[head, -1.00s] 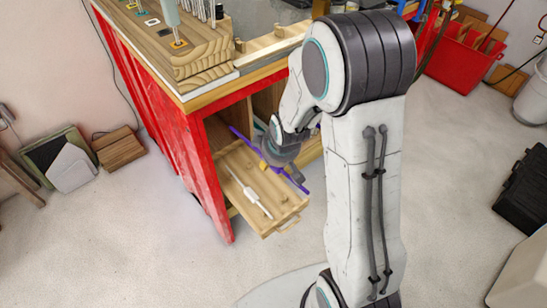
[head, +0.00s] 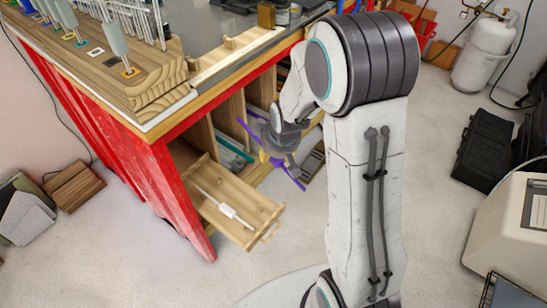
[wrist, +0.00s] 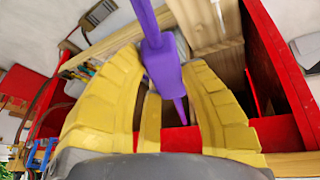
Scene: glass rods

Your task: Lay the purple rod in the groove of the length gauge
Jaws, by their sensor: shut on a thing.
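The purple rod (head: 295,176) is held in my gripper (head: 276,158) and slants down to the right in the head view, beside the bench front. In the wrist view the purple rod (wrist: 162,66) runs between the yellow fingers of my gripper (wrist: 165,88), with a thicker middle part at the grip. A pale wooden strip with small upright blocks (head: 225,62), which looks like the length gauge, lies along the front edge of the bench top. Its groove is not clear at this size. My gripper and the rod are lower than the bench top.
An open wooden drawer (head: 262,210) juts from the red bench (head: 165,180), with a white rod-like tool (head: 225,207) inside. Open compartments lie behind the rod. A wooden rack block (head: 160,82) with several upright rods stands left of the strip. Floor is clear in front.

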